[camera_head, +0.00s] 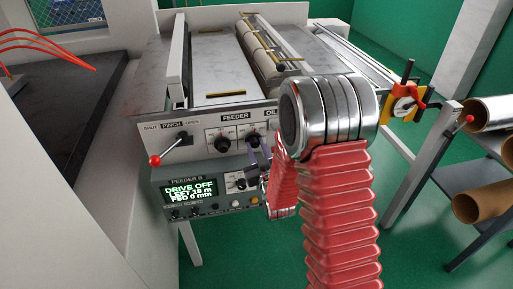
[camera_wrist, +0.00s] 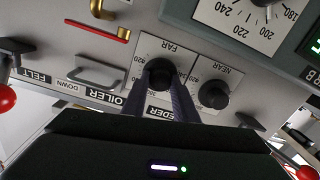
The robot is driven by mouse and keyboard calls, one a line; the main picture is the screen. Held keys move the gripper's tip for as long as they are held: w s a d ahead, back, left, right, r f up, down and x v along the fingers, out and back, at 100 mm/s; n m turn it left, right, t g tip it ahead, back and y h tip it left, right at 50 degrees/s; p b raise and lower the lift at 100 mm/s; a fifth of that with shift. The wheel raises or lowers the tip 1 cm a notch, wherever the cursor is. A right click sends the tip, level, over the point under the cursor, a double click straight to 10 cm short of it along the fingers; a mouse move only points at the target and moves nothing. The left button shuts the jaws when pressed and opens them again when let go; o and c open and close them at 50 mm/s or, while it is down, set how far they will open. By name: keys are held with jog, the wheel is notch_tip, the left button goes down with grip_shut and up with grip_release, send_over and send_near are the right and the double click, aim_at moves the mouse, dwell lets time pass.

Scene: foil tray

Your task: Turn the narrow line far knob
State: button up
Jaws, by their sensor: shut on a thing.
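The far knob (camera_wrist: 160,70) is a round black knob on a pale plate marked FAR, seen upside down in the wrist view. My gripper (camera_wrist: 160,80) is shut on it, one dark finger on each side. The near knob (camera_wrist: 214,95) sits just to the right, free of the fingers. In the head view the far knob (camera_head: 253,137) is the right one of the feeder pair, with my gripper (camera_head: 257,153) at it. The near knob (camera_head: 222,144) is to its left. The fingers hide part of the far knob's scale.
The feeder screen (camera_head: 189,191) reads DRIVE OFF. A red-balled lever (camera_head: 155,160) projects at the panel's left. In the wrist view a metal handle (camera_wrist: 98,78) is left of the far knob, and a larger dial (camera_wrist: 262,8) is above right. Rolls (camera_head: 490,113) lie on a rack at right.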

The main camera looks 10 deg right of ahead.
jog(key=shift+n, duration=1.4)
jog(key=shift+f, duration=0.1)
jog(key=o, duration=1.1)
jog(key=shift+c, duration=0.2)
